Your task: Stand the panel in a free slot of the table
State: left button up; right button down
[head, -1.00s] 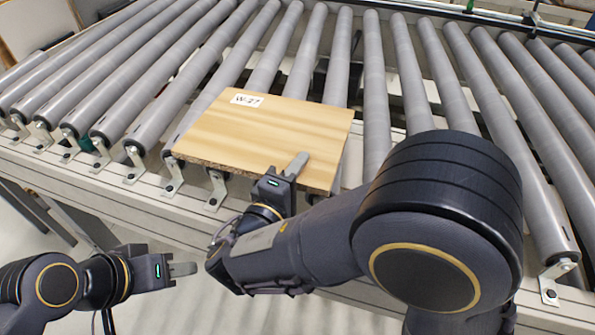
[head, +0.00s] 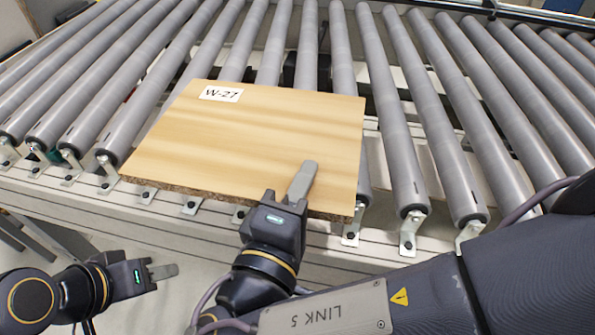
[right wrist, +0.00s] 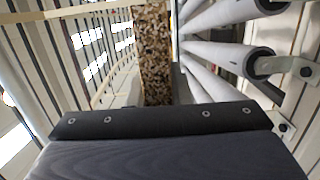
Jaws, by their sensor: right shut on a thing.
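The panel (head: 262,140) is a light wood board with a white W-27 label near its far left corner. It lies roughly flat over the rollers, its chipboard front edge towards me. Whether it touches the rollers I cannot tell. My right gripper (head: 300,184) is shut on the panel's front edge, right of its middle, one finger on top. In the right wrist view the panel's chipboard edge (right wrist: 155,52) stands between the rollers and a striped background. My left gripper (head: 162,271) is empty, low on the left, apart from the panel; its jaw opening is unclear. No slotted table shows.
The roller conveyor (head: 412,125) fills the back and both sides, with metal brackets along its front rail (head: 110,209). Rollers also show in the right wrist view (right wrist: 225,55). The floor (head: 150,312) in front of the conveyor looks clear.

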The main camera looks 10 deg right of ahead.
jog(key=s+r, duration=0.1)
jog(key=s+a+r+p, duration=0.1)
jog(key=s+r, duration=0.1)
jog(key=shift+s+a+r+p, duration=0.1)
jog(key=shift+a+r+p, duration=0.15)
jog(key=shift+p, duration=0.15)
jog(key=s+a+r+p, duration=0.3)
jog(key=s+r+p, duration=0.3)
jog(key=p, duration=0.4)
jog(key=shift+v, duration=0.95)
jog(key=shift+r, duration=0.25)
notch_tip(320, 180, up, 6)
jog(key=m+g+y+p, duration=0.1)
jog(key=g+y+p, duration=0.6)
jog(key=g, duration=0.7)
jog(key=shift+w+y, duration=0.15)
jog(key=shift+y, duration=0.45)
jog(key=shift+d, duration=0.1)
